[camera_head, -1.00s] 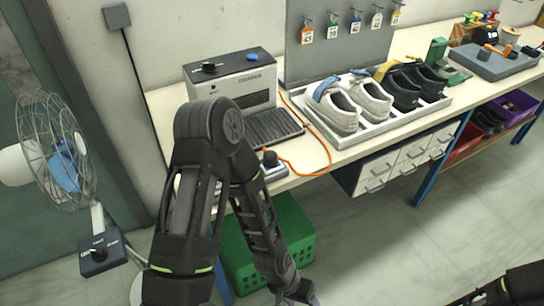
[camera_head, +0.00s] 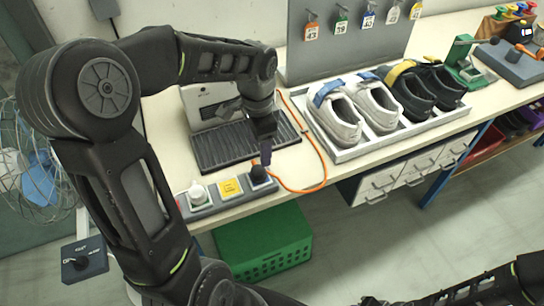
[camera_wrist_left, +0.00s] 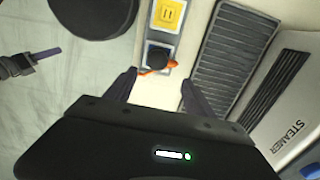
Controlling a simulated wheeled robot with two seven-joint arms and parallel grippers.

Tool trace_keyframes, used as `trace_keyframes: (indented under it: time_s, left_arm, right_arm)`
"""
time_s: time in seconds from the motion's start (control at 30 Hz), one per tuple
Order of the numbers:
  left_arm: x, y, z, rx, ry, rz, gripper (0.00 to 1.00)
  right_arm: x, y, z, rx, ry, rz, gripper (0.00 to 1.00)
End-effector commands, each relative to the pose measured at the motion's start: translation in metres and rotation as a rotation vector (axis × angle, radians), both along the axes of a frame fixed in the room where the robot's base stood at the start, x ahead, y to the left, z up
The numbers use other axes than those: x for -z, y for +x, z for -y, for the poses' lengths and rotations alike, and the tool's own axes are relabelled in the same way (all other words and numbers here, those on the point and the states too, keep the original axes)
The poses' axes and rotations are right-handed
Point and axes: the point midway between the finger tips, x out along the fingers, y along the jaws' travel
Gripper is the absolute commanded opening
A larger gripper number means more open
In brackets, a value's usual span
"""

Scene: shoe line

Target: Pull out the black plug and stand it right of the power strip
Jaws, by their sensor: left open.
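The black plug (camera_head: 259,175) sits in the right-hand socket of the grey power strip (camera_head: 212,193) at the table's front edge. In the left wrist view, the plug (camera_wrist_left: 158,58) is a dark round top, with the strip (camera_wrist_left: 158,41) running away beyond it. My left gripper (camera_head: 266,155) is above the plug, pointing down. In its wrist view, my left gripper's fingers (camera_wrist_left: 158,93) are apart and empty, with the plug just ahead of the gap. My right gripper (camera_wrist_left: 45,58) shows small at the left of that view; whether it is open is unclear.
A white plug (camera_head: 198,193) and a yellow cover (camera_head: 231,187) occupy the strip. An orange cable (camera_head: 318,160) curves right of it. The steamer (camera_head: 212,103) and its dark ribbed plate (camera_head: 225,147) lie behind. A shoe tray (camera_head: 350,153) stands further right.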

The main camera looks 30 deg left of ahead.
Motion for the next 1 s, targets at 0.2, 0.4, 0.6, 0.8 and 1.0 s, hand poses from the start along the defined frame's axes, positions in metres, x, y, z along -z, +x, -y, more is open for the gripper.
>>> trace_keyframes:
  time_s: [0.2, 0.4, 0.6, 0.8, 1.0]
  left_arm:
    - [0.0, 0.0, 0.0, -0.001, 0.0, 0.0, 0.63]
    - [0.003, 0.0, 0.0, -0.001, -0.001, -0.001, 0.63]
    - [0.018, -0.001, 0.0, -0.001, -0.001, -0.001, 0.63]
    - [0.044, 0.0, 0.0, -0.001, -0.001, 0.0, 0.63]
    - [0.07, -0.001, 0.001, -0.001, -0.002, -0.001, 0.63]
  right_arm:
    - [-0.001, -0.002, 0.0, -0.002, 0.001, -0.005, 0.36]
    - [0.002, -0.001, 0.0, -0.001, 0.0, -0.003, 0.36]
    - [0.013, -0.001, -0.001, -0.002, 0.003, 0.001, 0.36]
    - [0.032, 0.001, -0.002, -0.003, 0.008, 0.009, 0.36]
    - [0.049, 0.004, -0.003, -0.006, 0.014, 0.017, 0.36]
